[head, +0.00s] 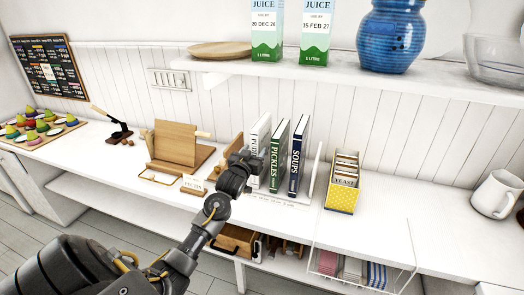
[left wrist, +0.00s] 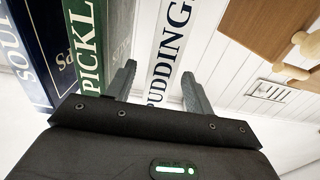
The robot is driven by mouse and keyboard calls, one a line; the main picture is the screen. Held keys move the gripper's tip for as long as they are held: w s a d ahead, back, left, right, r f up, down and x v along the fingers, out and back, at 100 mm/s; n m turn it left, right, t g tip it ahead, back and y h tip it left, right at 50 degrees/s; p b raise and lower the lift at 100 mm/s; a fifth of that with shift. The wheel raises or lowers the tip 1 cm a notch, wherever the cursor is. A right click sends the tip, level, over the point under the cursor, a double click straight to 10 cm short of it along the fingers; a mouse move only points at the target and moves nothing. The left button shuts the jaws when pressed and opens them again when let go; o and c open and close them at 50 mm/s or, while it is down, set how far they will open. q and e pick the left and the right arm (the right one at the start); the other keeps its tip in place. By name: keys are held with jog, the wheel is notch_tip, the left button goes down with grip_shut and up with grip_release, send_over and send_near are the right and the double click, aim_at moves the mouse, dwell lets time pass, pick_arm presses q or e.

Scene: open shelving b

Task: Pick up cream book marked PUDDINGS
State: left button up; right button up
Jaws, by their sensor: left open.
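The cream book marked PUDDINGS (head: 262,132) stands upright on the white counter at the left end of a short row, partly hidden by my left gripper in the head view. My left gripper (head: 246,160) is in front of its spine. In the left wrist view, the open fingers (left wrist: 158,84) point at the book, and its spine (left wrist: 170,50) shows in the space between them. The green PICKLES book (head: 279,155) stands right of it, and the dark blue SOUPS book (head: 297,155) farther right. My right gripper is in neither view.
A wooden stand (head: 178,143) and a PECTIN card (head: 193,185) lie to the left. A yellow YEAST box (head: 343,183) stands to the right. A shelf (head: 350,82) with juice cartons (head: 267,30) and a blue jar (head: 391,36) hangs above.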

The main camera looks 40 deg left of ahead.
pick_arm(q)
jog(key=shift+w+a+r, duration=0.1)
jog(key=shift+w+a, duration=0.05)
jog(key=shift+w, duration=0.25)
jog(key=x, duration=0.1)
jog(key=p+x, duration=0.1)
jog(key=x, duration=0.2)
jog(key=shift+w+f, duration=0.15)
jog(key=shift+f, duration=0.15)
grip_shut()
jog(key=shift+r, duration=0.1)
